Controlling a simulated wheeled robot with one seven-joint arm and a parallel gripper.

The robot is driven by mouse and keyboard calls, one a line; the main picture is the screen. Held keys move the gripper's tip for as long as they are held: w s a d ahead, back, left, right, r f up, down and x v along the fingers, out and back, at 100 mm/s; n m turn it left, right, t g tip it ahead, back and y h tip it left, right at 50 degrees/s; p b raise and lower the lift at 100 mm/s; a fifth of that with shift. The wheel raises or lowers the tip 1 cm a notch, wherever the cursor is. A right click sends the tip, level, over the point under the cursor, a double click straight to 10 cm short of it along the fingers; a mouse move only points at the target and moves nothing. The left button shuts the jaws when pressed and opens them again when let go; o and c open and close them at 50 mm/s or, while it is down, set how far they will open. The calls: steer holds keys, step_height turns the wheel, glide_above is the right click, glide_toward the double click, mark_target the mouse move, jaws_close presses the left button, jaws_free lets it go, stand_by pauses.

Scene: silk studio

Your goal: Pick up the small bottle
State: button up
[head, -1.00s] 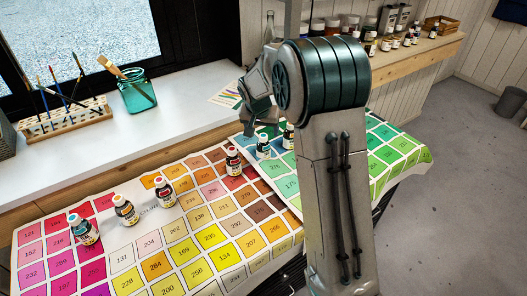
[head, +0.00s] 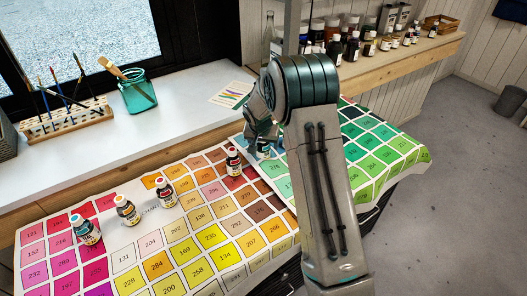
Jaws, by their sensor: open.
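Several small bottles with coloured caps stand upright on the colour-chart cloth (head: 208,236) in the head view. A teal-capped bottle (head: 87,231) is at the left, then an orange-capped one (head: 127,211), a red-capped one (head: 164,195) and another red-capped one (head: 234,163). A further small bottle (head: 263,150) is at my gripper (head: 262,141), mostly hidden by it. My gripper is open and low over the cloth at this bottle. I cannot tell whether its fingers touch the bottle. My arm hides the cloth to the right of it.
A white sill (head: 180,108) behind the cloth holds a brush rack (head: 66,123), a teal glass jar (head: 136,92) with brushes and a paper sheet (head: 232,94). Many jars and bottles (head: 352,48) stand on the wooden shelf (head: 400,55). Grey floor is open at right.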

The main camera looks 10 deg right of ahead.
steer(key=c, duration=1.1)
steer(key=shift+c, duration=0.2)
